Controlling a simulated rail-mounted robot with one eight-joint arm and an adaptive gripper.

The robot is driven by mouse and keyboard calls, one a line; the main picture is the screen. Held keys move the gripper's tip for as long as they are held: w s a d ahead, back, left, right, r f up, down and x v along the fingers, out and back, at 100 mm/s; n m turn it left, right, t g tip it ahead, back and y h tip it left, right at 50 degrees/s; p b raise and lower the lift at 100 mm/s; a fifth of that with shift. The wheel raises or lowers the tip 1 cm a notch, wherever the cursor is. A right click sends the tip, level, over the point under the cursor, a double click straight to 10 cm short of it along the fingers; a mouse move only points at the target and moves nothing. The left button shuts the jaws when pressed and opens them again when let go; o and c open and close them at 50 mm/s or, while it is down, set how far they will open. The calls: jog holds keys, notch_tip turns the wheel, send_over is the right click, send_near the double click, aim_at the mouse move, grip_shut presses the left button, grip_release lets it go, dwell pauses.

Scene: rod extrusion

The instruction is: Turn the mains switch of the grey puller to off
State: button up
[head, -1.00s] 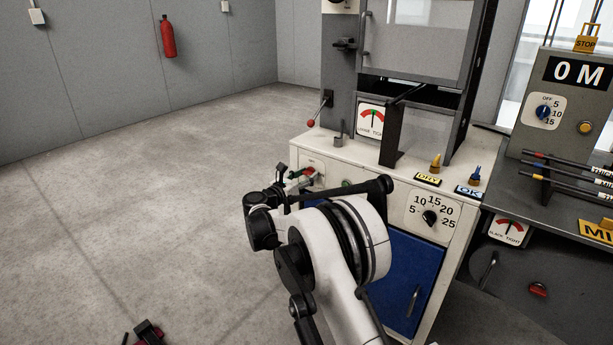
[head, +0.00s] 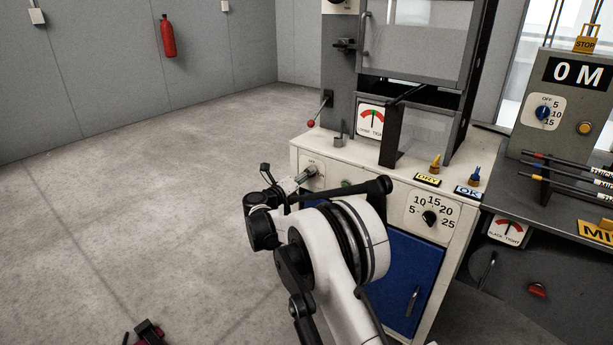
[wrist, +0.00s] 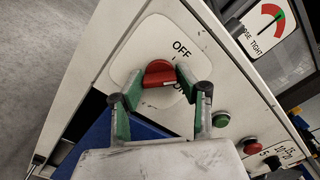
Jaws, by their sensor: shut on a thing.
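The mains switch is a red rotary knob (wrist: 160,73) on a white plate (wrist: 128,60) marked OFF and ON in the wrist view. My gripper (wrist: 161,80) has its green-padded fingers on both sides of the knob and is shut on it. A pale line shows on the knob, but I cannot tell exactly which mark it points to. In the head view my gripper (head: 309,175) is at the upper left of the cream cabinet front (head: 440,178) and hides the knob. The grey bench unit (head: 520,135) with the 0 M display stands at the right.
A green button (wrist: 221,119) and a red button (wrist: 252,146) sit beside the switch plate. A dial (head: 430,217), a blue door (head: 412,275) and a lever with a red ball (head: 311,123) are on the cabinet. The floor at left is mostly clear.

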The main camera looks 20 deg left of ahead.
jog(key=shift+n, duration=3.9)
jog(key=o, duration=1.1)
jog(key=shift+o, duration=0.2)
jog(key=v, duration=1.2)
